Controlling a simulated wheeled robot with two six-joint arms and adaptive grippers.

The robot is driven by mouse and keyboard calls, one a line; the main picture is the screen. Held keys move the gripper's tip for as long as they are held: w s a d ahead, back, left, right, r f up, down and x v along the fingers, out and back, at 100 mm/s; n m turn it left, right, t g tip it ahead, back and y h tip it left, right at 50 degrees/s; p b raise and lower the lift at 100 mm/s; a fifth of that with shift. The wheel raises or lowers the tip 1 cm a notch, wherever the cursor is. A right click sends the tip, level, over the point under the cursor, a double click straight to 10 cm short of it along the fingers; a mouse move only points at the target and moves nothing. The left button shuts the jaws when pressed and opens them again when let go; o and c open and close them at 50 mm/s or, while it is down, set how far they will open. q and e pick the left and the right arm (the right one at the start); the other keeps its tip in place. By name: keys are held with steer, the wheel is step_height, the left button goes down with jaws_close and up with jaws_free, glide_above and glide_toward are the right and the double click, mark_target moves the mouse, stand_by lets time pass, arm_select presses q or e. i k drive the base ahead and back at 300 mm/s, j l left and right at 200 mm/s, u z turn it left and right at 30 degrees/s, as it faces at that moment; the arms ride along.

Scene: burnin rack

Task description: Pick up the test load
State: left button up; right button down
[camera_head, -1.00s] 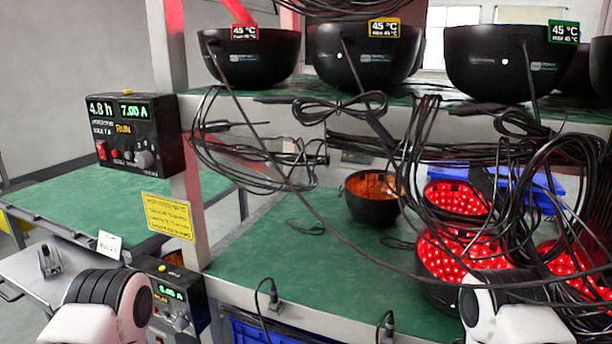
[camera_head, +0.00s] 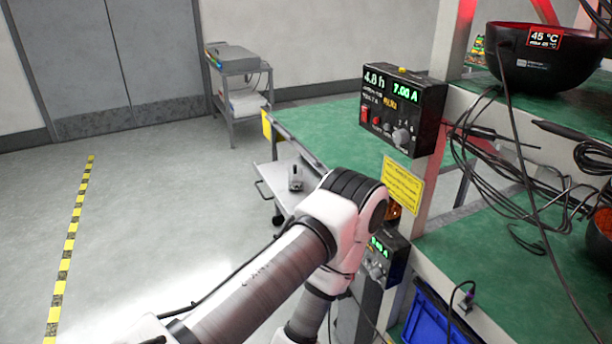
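No object is clearly marked as the test load. A small grey device (camera_head: 295,179) with an upright part stands on a low metal cart (camera_head: 272,179), left of the rack. I cannot tell if it is the test load. My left arm reaches in from the bottom, its white and black joint just right of and nearer than the device. My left gripper is not visible. My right arm and gripper are out of view.
A black control box (camera_head: 402,112) reading 4.8 h and 7.00 A hangs on the rack post, above a yellow notice (camera_head: 403,184). A second box (camera_head: 384,262) sits lower. A black bowl (camera_head: 548,62) and cables fill the right. A grey trolley (camera_head: 240,97) stands behind. The left floor is clear.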

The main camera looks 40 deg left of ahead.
mark_target(296, 178)
steer(key=u, duration=1.4)
steer(key=i, duration=0.15)
steer(key=j+u, duration=0.05)
